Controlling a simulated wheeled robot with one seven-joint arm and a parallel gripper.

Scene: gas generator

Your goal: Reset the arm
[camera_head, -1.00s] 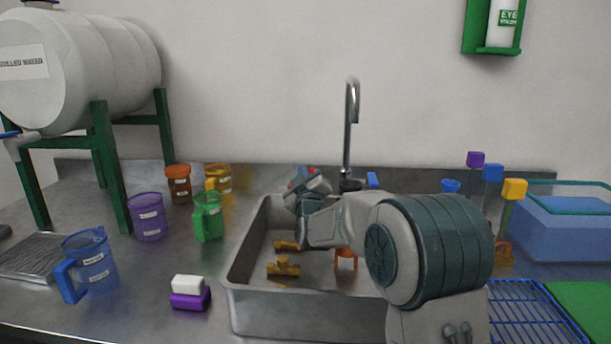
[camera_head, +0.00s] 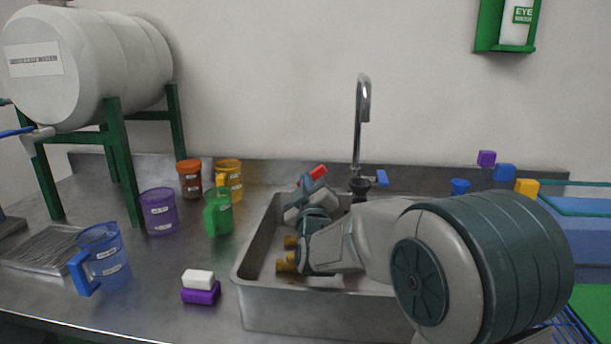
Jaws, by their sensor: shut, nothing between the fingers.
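My arm reaches in from the lower right across the sink (camera_head: 300,310), with its wrist over the left part of the basin. My gripper (camera_head: 315,177) is at the arm's far end, near the sink's back edge, with a red part showing at its tip. It is shut and holds nothing that I can see. The finger details are small and partly hidden by the wrist.
A tap (camera_head: 360,130) stands behind the sink, close right of my gripper. Brass fittings (camera_head: 288,262) lie in the basin, partly hidden by my arm. Blue (camera_head: 103,258), purple (camera_head: 158,212) and green (camera_head: 218,214) jugs stand left. A water tank (camera_head: 90,70) stands back left.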

